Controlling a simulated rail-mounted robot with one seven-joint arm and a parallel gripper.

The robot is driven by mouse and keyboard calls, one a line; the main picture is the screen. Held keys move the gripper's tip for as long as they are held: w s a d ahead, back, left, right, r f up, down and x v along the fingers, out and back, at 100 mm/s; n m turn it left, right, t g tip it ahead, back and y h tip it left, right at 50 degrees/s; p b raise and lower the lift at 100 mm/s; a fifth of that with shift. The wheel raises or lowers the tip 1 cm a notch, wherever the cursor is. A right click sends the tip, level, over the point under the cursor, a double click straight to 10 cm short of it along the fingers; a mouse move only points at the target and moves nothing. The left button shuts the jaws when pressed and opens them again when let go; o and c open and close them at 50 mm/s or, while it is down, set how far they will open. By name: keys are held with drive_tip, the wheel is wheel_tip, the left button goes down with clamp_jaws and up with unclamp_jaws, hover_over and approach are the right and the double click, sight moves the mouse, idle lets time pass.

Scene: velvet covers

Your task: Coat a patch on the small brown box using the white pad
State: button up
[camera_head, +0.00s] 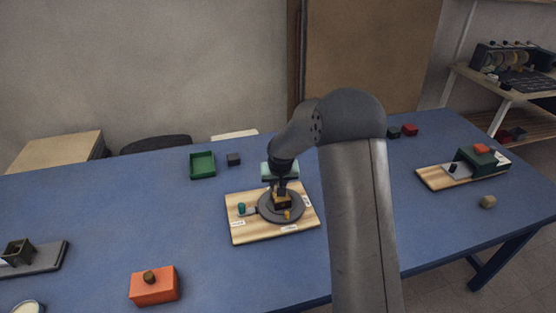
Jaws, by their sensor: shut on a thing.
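My gripper (281,190) points down over a round dark grey disc (297,212) on a wooden board (244,230). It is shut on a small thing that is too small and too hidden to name. A small dark brown box (283,203) shows right under the fingers, at the disc's middle. I cannot tell whether the held thing touches it. I cannot make out a white pad; it may be hidden at the fingers.
A teal knob (241,208) and a small yellow piece (287,215) are near the disc. A pale green block (294,170) stands behind. The blue table (110,220) is clear left of centre.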

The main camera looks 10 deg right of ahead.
drive_tip(key=shift+w+d+r+p, duration=0.1)
drive_tip(key=shift+w+r+p, duration=0.05)
drive_tip(key=shift+p, duration=0.2)
drive_tip(key=shift+s+d+f+b, duration=0.2)
drive_tip(key=shift+s+b, duration=0.1)
drive_tip(key=shift+s, duration=0.1)
drive_tip(key=shift+s+d+f+b, duration=0.1)
drive_tip(key=shift+s+d+b, duration=0.05)
drive_tip(key=shift+s+b, duration=0.2)
drive_tip(key=shift+s+a, duration=0.1)
drive_tip(key=shift+s, duration=0.3)
drive_tip(key=shift+s+d+b, duration=0.2)
drive_tip(key=shift+s+b, duration=0.7)
drive_tip(key=shift+s, duration=1.35)
drive_tip(key=shift+w+a+r, duration=0.1)
drive_tip(key=shift+w+a, duration=0.05)
drive_tip(key=shift+w, duration=1.55)
drive_tip(key=shift+w+a+r, duration=0.1)
drive_tip(key=shift+w, duration=1.55)
wheel_tip(320, 180, up, 2)
drive_tip(key=shift+w+r+p, duration=0.15)
drive_tip(key=shift+r+p, duration=0.05)
drive_tip(key=shift+p, duration=0.3)
drive_tip(key=shift+r, duration=0.3)
drive_tip(key=shift+r+p, duration=1.4)
drive_tip(key=shift+r, duration=1.1)
